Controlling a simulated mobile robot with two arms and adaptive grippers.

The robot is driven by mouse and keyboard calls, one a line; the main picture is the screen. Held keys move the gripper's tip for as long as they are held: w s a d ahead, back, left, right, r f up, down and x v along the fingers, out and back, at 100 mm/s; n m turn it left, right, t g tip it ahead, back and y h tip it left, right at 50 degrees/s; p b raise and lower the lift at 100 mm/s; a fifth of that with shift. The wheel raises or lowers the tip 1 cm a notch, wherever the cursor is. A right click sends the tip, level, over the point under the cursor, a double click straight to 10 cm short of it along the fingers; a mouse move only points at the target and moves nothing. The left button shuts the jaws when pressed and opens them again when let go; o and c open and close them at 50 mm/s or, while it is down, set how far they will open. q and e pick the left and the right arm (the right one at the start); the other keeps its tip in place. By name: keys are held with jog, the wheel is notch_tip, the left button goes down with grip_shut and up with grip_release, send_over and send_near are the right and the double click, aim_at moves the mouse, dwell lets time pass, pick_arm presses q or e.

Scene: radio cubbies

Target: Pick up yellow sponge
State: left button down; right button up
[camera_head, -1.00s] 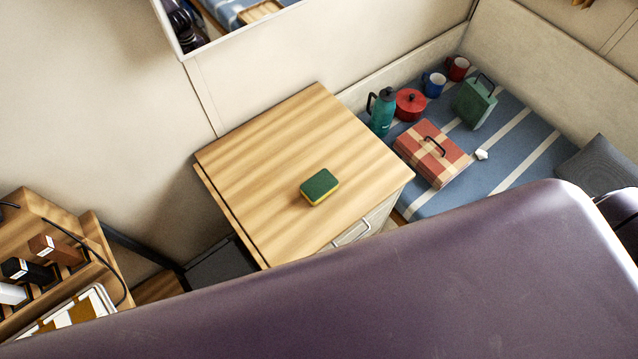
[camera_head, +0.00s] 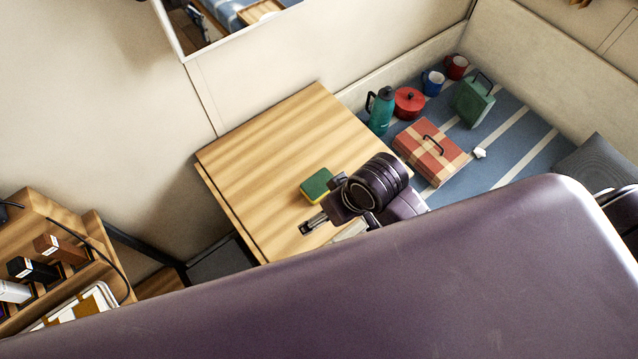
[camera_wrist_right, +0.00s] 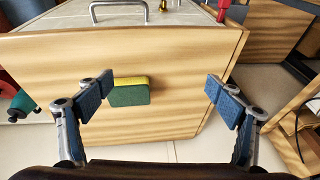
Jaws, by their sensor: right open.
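The sponge (camera_head: 317,185), yellow with a green top, lies on the wooden tabletop (camera_head: 262,150) near its front edge. In the head view my right gripper (camera_head: 314,224) is beside and in front of the sponge, whose right end is partly covered by it. In the right wrist view the sponge (camera_wrist_right: 130,92) sits between the two widely spread fingers of my right gripper (camera_wrist_right: 160,98), nearer the left finger. The fingers are open and appear apart from the sponge. My left gripper is not in view.
A blue striped surface (camera_head: 520,115) at the right holds a teal bottle (camera_head: 382,112), a red pot (camera_head: 409,102), two mugs, a checked box (camera_head: 432,152) and a green case (camera_head: 473,101). A wooden rack (camera_head: 60,245) stands at lower left.

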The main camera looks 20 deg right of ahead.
jog(key=w+a+n+g, duration=0.1)
jog(key=w+a+g, duration=0.15)
jog(key=w, duration=0.35)
jog(key=h, duration=0.2)
send_over(318, 182)
jog(key=shift+s, duration=0.15)
jog(key=shift+d+f, duration=0.1)
jog(key=shift+f, duration=0.3)
notch_tip(318, 182, down, 7)
jog(key=shift+r+p, duration=0.1)
jog(key=shift+p, duration=0.6)
jog(key=shift+c, duration=0.4)
jog(key=c, duration=0.8)
